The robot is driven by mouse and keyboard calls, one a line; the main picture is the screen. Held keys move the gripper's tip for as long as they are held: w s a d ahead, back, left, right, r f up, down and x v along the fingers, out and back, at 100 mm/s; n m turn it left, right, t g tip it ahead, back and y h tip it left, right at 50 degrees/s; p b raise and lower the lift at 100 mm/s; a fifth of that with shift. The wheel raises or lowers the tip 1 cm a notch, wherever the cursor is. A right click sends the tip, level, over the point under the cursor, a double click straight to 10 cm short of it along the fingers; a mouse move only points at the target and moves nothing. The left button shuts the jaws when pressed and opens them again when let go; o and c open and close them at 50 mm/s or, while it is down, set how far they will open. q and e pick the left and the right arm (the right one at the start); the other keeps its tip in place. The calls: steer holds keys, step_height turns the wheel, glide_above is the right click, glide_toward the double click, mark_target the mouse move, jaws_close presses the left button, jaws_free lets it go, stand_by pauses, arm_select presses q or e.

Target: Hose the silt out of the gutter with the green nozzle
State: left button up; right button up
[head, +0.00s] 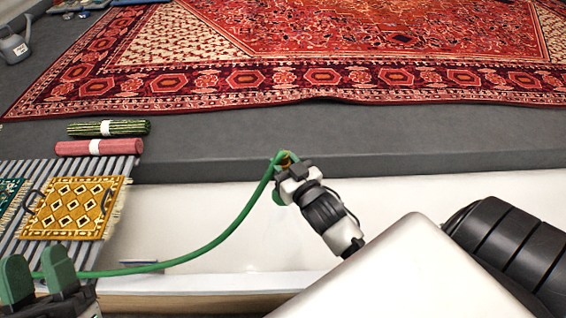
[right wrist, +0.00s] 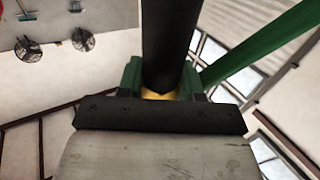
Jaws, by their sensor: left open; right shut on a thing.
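My right gripper (head: 283,176) is shut on the nozzle end of the green hose (head: 226,232), above the pale trough-like gutter (head: 200,207). A brass-coloured bit of the nozzle (head: 286,161) shows at the gripper. In the right wrist view a black tube (right wrist: 170,38) with a yellow collar stands between the green fingertips, and the green hose (right wrist: 262,42) passes at right. My left gripper (head: 38,276) is open at the lower left, its two green fingers apart. The hose runs beside it; I cannot tell whether they touch. I make out no clear silt; my right arm hides part of the gutter.
A large red patterned rug (head: 300,78) lies on the grey floor (head: 260,135) behind. A slatted rack (head: 125,170) at left holds a small yellow rug (head: 75,208), with rolled red (head: 75,147) and green (head: 80,128) rugs near it. A grey watering can (head: 14,45) stands far left.

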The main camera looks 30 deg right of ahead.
arm_select(q)
steer(key=shift+w+f+g+y+p, duration=0.25)
steer(key=shift+w+f+g, duration=0.1)
steer(key=shift+f+g, duration=0.25)
steer(key=shift+w+f+g+y+p, duration=0.2)
steer(key=shift+w+f+g, duration=0.1)
steer(key=shift+f+g, duration=0.3)
